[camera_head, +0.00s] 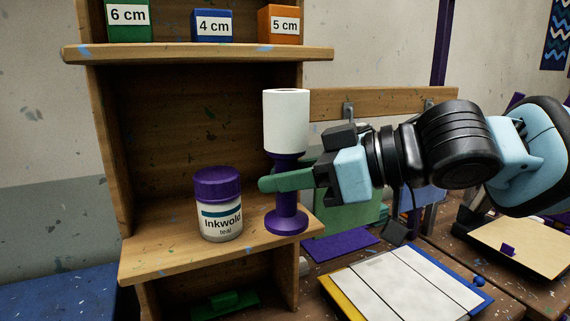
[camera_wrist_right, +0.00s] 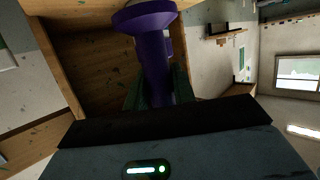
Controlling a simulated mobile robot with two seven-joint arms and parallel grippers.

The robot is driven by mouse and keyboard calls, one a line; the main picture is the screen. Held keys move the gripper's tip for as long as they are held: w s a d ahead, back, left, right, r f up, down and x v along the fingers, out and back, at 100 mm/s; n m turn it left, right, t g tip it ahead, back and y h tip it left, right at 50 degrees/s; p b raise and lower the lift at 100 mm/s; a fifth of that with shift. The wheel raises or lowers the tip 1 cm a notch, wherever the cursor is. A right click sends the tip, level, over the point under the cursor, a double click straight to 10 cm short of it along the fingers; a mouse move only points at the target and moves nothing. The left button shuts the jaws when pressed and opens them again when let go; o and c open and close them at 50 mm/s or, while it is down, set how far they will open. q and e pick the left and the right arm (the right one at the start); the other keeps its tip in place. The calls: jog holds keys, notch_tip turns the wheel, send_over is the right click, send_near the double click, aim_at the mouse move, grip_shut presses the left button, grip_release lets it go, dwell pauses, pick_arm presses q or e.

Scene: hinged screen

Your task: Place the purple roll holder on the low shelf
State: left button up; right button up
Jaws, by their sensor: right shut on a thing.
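The purple roll holder (camera_head: 288,213) stands upright at the right front of the low wooden shelf (camera_head: 170,262), with a white roll (camera_head: 286,120) on its top. Its round base is at the shelf board near the right edge; I cannot tell whether it touches. My right gripper (camera_head: 285,179) comes from the right and is shut on the holder's stem. In the right wrist view the purple stem (camera_wrist_right: 157,75) sits between the green fingers (camera_wrist_right: 158,92). My left gripper is in neither view.
A jar with a purple lid (camera_head: 218,205), labelled inkwold teal, stands left of the holder on the same shelf. An upper shelf (camera_head: 190,54) above carries green, blue and orange blocks. A white board (camera_head: 400,285) lies on the bench to the right.

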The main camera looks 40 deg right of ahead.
jog(key=shift+d+r+p, duration=0.15)
jog(key=shift+r+p, duration=0.15)
jog(key=shift+p, duration=0.5)
jog(key=w+d+f, duration=0.1)
jog(key=w, duration=0.1)
jog(key=w+d+f, duration=0.1)
jog(key=w+f, duration=0.1)
jog(key=w, duration=0.1)
jog(key=w+d+f+b, duration=0.1)
jog(key=w, duration=0.1)
jog(key=shift+w+d+f, duration=0.15)
jog(key=shift+d+f, duration=0.1)
jog(key=shift+d, duration=0.15)
jog(key=shift+f, duration=0.1)
jog(key=shift+f, duration=0.1)
jog(key=shift+f, duration=0.15)
jog(key=o, duration=1)
